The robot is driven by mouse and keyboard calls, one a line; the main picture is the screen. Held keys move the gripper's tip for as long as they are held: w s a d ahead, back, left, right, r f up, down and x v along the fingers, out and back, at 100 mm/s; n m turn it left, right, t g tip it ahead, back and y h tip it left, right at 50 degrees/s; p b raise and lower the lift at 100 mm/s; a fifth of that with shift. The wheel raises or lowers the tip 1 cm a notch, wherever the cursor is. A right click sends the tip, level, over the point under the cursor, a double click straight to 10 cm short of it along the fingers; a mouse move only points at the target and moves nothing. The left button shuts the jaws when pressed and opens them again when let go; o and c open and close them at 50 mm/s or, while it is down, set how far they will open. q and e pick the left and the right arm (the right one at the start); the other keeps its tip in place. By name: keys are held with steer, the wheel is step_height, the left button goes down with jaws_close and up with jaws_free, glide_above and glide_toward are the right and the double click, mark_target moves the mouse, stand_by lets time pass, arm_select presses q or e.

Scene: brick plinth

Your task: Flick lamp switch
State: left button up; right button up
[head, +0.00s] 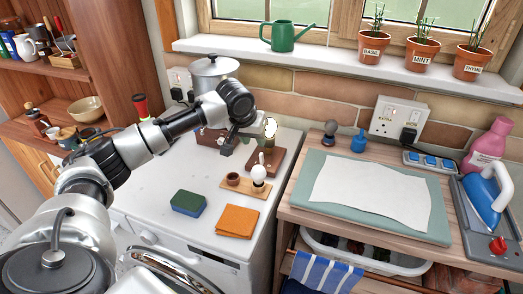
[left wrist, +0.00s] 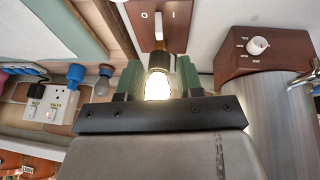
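The lamp has a brown wooden base (head: 277,163) on the white counter, and its lit bulb (head: 270,128) stands at the far end. In the left wrist view the bulb (left wrist: 158,86) glows. A pale switch lever (left wrist: 158,25) sits on the base between the marks O and I; which way it leans is unclear. My left gripper (head: 229,148) is beside the lamp. In the left wrist view its two green fingers (left wrist: 159,75) are apart, with the bulb seen in the gap; whether they touch it I cannot tell. My right gripper is out of view.
A wooden box with a white dial (left wrist: 258,46) stands beside the lamp, by a metal pot (head: 212,75). In front are a bulb holder board (head: 240,187), a sponge (head: 188,203) and an orange cloth (head: 238,221). An ironing pad (head: 310,213) lies to the right.

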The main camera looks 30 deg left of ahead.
mark_target(261, 153)
arm_select(q)
steer(key=x, duration=0.9)
steer(key=shift+s, duration=0.15)
jaws_close()
